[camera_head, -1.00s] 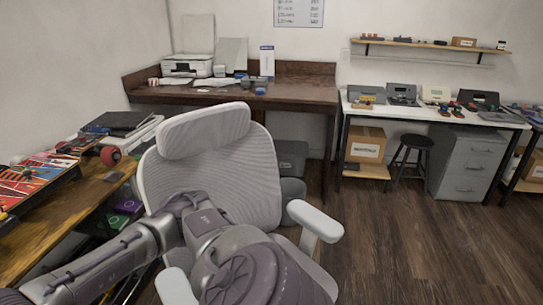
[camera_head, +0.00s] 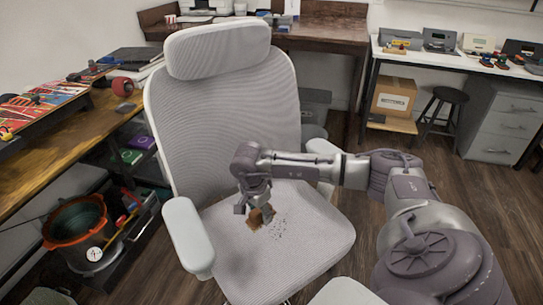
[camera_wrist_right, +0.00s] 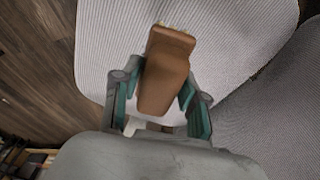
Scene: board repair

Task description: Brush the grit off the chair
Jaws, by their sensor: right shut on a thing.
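The white office chair (camera_head: 228,98) stands in the middle of the head view, with a mesh back, headrest and armrests. Dark specks of grit (camera_head: 281,224) lie on its light seat (camera_head: 315,243). My right gripper (camera_head: 255,207) is low over the seat, left of the grit, shut on a brown brush (camera_head: 261,217). In the right wrist view the brush (camera_wrist_right: 168,70) has a wooden body between the two fingers, with pale bristles at its far end. I cannot tell whether the bristles touch the seat. My left gripper is not in view.
A wooden bench (camera_head: 62,150) with tools runs along the left. An orange-rimmed bucket (camera_head: 77,222) stands below it. The chair's armrest (camera_head: 187,236) rises left of the gripper. A black stool (camera_head: 441,110) and grey drawers (camera_head: 500,118) stand at the back right. Open floor lies right of the chair.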

